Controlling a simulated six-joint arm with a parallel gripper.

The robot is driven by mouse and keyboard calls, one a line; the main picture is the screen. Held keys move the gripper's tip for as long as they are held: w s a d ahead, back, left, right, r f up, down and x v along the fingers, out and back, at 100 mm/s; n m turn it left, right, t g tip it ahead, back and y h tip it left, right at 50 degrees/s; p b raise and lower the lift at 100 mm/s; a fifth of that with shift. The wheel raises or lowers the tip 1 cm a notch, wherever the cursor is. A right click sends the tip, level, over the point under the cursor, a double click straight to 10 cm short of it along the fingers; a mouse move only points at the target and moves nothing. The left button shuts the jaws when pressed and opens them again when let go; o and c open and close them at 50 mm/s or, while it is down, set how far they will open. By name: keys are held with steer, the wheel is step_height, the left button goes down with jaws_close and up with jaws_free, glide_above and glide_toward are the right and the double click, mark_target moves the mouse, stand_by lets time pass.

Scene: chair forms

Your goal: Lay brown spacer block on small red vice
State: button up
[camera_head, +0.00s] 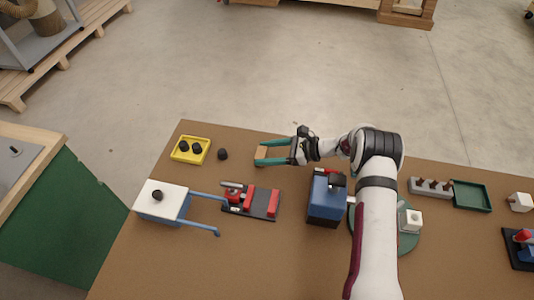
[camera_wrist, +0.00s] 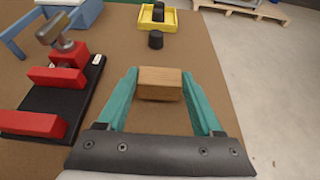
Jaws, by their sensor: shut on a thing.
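My gripper (camera_head: 261,153) has teal fingers and is shut on the brown spacer block (camera_head: 261,154). In the wrist view the brown block (camera_wrist: 160,83) sits between the two fingertips (camera_wrist: 160,84). The small red vice (camera_head: 249,204) has red jaws on a black base with a grey screw handle. It stands in front of the held block in the head view, to the left of my gripper in the wrist view (camera_wrist: 66,90). The block is apart from the vice, near the table's far edge; its height above the table is hard to tell.
A yellow tray (camera_head: 184,156) with dark knobs and a loose dark knob (camera_head: 222,154) lie left of my gripper. A white-topped blue box with blue handles (camera_head: 171,214) reaches close to the vice. A blue block (camera_head: 325,207) stands right of the vice. The front table area is clear.

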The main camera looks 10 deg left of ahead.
steer(key=shift+f, duration=0.4)
steer(key=shift+f, duration=0.2)
steer(key=o, duration=1.3)
steer(key=shift+o, duration=0.2)
